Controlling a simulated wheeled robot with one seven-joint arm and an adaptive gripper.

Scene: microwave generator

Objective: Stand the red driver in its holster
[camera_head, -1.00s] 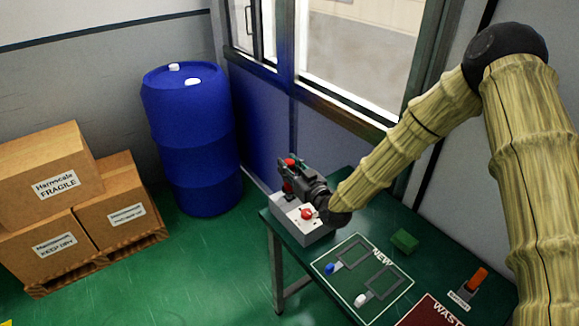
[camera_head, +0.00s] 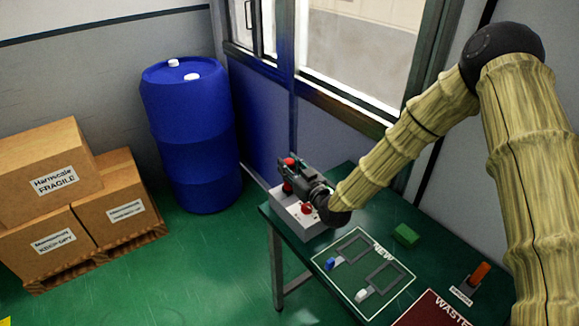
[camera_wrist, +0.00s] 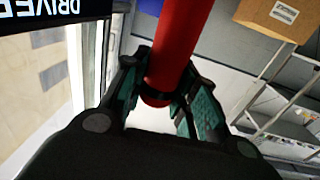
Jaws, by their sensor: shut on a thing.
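My gripper (camera_head: 287,174) is shut on a red cylindrical handle, the red driver (camera_head: 289,161). It is over the back left of the table, above or beside a grey box. The wrist view shows the driver (camera_wrist: 182,45) as a thick red cylinder between the two fingers of my gripper (camera_wrist: 165,92). The driver's lower end is mostly hidden, and I cannot tell whether it touches the box. A black sign (camera_wrist: 45,12) with white letters, seen upside down and partly cut off, seems to read DRIVER. I cannot make out a holster for the red driver.
The grey box (camera_head: 314,229) has a red knob (camera_head: 306,209) on top. The green table (camera_head: 345,200) also bears a NEW mat (camera_head: 347,300) with blue and white pieces, a green block (camera_head: 405,234), an orange-handled item (camera_head: 480,273) and a WASTE mat (camera_head: 430,312). A window is behind.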

